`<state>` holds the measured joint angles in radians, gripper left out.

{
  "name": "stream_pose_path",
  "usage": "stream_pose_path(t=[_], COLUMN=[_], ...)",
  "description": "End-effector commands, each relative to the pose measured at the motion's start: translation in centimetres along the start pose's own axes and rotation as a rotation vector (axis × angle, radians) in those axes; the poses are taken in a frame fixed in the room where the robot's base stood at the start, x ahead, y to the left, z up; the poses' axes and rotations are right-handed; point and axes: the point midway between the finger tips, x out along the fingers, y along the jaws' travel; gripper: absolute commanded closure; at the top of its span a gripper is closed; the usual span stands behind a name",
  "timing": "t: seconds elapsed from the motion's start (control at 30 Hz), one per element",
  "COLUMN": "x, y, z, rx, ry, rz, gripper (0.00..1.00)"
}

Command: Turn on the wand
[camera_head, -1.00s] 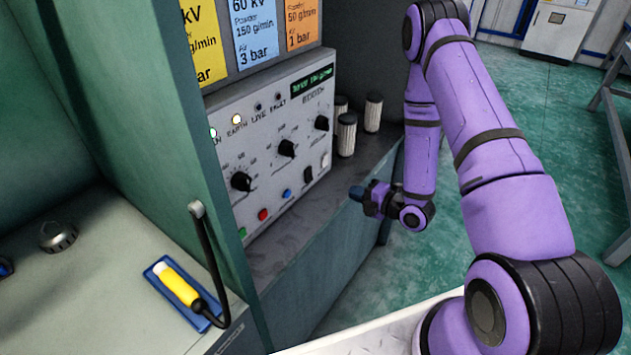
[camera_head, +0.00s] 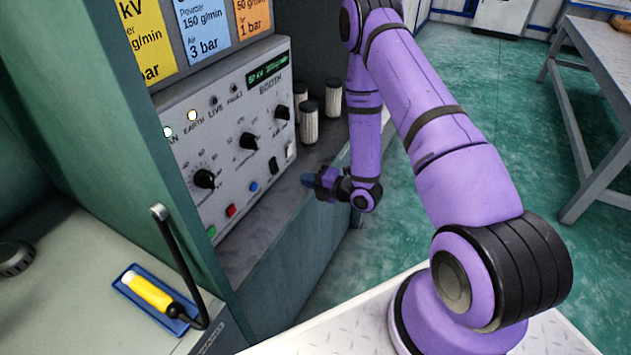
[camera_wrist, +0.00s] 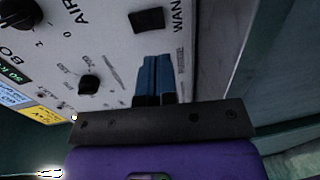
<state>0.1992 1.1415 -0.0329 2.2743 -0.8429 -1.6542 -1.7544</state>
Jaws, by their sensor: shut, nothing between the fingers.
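The control panel (camera_head: 225,140) has dark knobs, coloured buttons and a black rocker switch (camera_head: 273,165). In the wrist view a black switch (camera_wrist: 147,20) sits beside lettering that reads "WAN", cut off at the edge. A yellow stick with a black end (camera_head: 152,293) lies in a blue tray (camera_head: 124,286) at lower left. My gripper (camera_head: 308,180) is in front of the panel's lower right corner. Its blue fingers (camera_wrist: 154,62) are together and empty, pointing towards the black switch. I cannot tell whether they touch the panel.
Several ribbed cylinders (camera_head: 309,122) stand on the ledge right of the panel. A green wall edge (camera_head: 130,150) separates the panel from the left bench (camera_head: 70,270). A grey table (camera_head: 607,55) stands at right, with open green floor before it.

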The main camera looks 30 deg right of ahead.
Motion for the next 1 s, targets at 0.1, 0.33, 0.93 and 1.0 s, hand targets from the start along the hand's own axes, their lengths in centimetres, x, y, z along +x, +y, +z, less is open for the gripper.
stream_pose_path(t=[0.1, 0.33, 0.93, 1.0], x=[2.4, 6.3, 9.0, 9.0], y=[0.0, 0.0, 0.0, 0.0], z=[0.0, 0.0, 0.0, 0.0], rx=[-0.003, -0.002, 0.000, 0.000], ry=[0.002, 0.001, -0.001, -0.001], rz=[0.002, 0.001, 0.000, 0.000], gripper=[1.00, 1.00, 1.00, 1.00])
